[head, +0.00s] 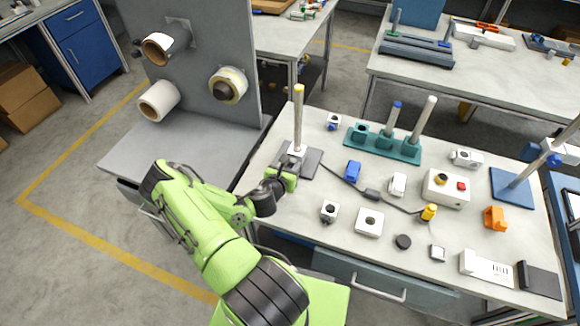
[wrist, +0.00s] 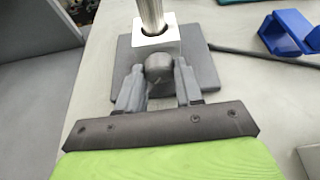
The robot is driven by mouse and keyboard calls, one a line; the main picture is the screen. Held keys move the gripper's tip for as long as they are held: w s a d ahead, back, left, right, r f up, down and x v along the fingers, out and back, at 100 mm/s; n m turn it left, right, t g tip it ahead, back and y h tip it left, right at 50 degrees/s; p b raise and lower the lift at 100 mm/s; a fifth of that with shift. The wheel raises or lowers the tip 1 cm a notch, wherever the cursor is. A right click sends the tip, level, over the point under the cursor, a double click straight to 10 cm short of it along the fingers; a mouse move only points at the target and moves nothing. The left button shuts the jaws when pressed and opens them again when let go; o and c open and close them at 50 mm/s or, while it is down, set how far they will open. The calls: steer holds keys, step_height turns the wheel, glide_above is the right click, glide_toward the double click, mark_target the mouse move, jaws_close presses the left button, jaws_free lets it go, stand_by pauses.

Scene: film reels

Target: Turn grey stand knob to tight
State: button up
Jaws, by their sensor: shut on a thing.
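The grey stand has a flat grey base plate (head: 312,162), a pale block and an upright metal post (head: 298,122) with a yellow tip. It stands at the left end of the workbench. In the wrist view the post (wrist: 151,12) rises through the silver block (wrist: 170,46), and the dark round knob (wrist: 158,66) sticks out toward me. My gripper (wrist: 159,78) is shut on the knob, one finger on each side. In the head view my gripper (head: 290,174) is low beside the block and hides the knob. The knob's turn angle cannot be told.
A black cable with a dark inline piece (head: 371,194) runs right from near the stand. A grey panel with rolls (head: 205,60) is at the left.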

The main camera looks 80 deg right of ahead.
steer(key=m+b, duration=0.1)
steer(key=b, duration=0.1)
steer(key=m+t+b, duration=0.1)
steer(key=b, duration=0.2)
steer(key=shift+s+f+t, duration=0.15)
steer(key=shift+f+t, duration=0.15)
steer(key=m+b, duration=0.1)
steer(key=b, duration=0.3)
steer(key=shift+t+h, duration=0.3)
steer(key=shift+t, duration=0.1)
steer(key=shift+s+r+m+b, duration=0.1)
steer(key=shift+r+m+b, duration=0.05)
steer(key=shift+m+b, duration=0.3)
steer(key=shift+r, duration=0.1)
steer(key=o, duration=1)
steer(key=shift+o, duration=0.2)
steer(key=shift+a+r+p, duration=0.1)
steer(key=shift+r+p, duration=0.05)
steer(key=shift+p, duration=0.15)
